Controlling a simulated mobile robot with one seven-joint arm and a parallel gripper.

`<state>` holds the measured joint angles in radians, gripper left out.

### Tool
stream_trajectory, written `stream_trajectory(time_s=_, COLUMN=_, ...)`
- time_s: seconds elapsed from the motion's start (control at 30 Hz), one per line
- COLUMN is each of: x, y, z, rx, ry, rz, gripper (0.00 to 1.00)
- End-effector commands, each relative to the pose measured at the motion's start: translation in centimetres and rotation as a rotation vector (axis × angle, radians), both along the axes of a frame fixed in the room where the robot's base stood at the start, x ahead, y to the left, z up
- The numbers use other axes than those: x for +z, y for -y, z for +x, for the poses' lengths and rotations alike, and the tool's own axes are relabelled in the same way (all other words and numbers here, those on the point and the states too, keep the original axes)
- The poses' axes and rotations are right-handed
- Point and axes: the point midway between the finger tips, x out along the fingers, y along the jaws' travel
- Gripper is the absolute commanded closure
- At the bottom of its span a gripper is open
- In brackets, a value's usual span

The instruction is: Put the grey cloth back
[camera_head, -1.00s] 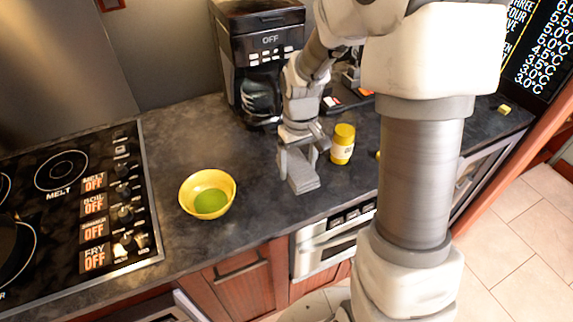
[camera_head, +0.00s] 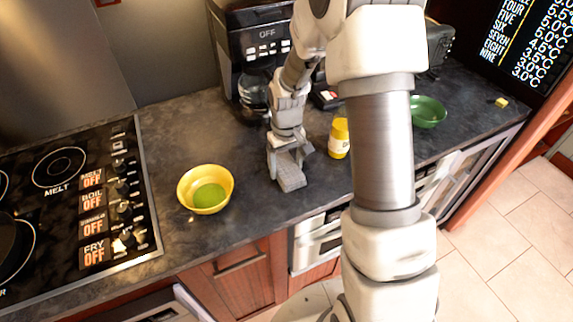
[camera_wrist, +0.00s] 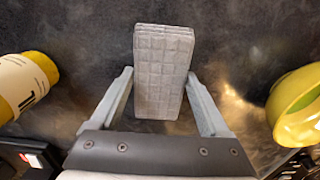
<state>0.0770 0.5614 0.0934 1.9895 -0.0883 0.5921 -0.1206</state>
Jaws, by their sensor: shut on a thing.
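The grey cloth (camera_head: 290,178) is a folded, quilted block over the dark counter, between the yellow bowl and the yellow jar. It also shows in the wrist view (camera_wrist: 162,60), pointing away from the palm. My gripper (camera_head: 288,153) is shut on the cloth, with one finger on each side of it in the wrist view (camera_wrist: 160,85). I cannot tell whether the cloth's underside touches the counter.
A yellow bowl (camera_head: 184,193) with a green inside bottom stands left of the cloth. A yellow jar (camera_head: 340,138) stands close on the right. A coffee maker (camera_head: 246,52) is behind my gripper. A green bowl (camera_head: 429,112) stands farther right. The stove (camera_head: 70,205) is at left.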

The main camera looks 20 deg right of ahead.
Motion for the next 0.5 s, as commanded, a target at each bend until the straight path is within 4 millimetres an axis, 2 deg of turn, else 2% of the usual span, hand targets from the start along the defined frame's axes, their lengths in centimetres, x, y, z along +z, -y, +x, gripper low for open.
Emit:
stream_trajectory(time_s=0.07, x=-0.38, y=0.0, z=-0.01, rx=0.0, ry=0.0, rz=0.0, gripper=1.0)
stream_trajectory(time_s=0.1, x=-0.39, y=0.0, z=-0.01, rx=0.0, ry=0.0, rz=0.0, gripper=0.19)
stream_trajectory(time_s=0.2, x=-0.28, y=0.0, z=-0.02, rx=0.0, ry=0.0, rz=0.0, gripper=0.01)
stream_trajectory(time_s=0.5, x=0.01, y=0.0, z=-0.01, rx=0.0, ry=0.0, rz=0.0, gripper=0.0)
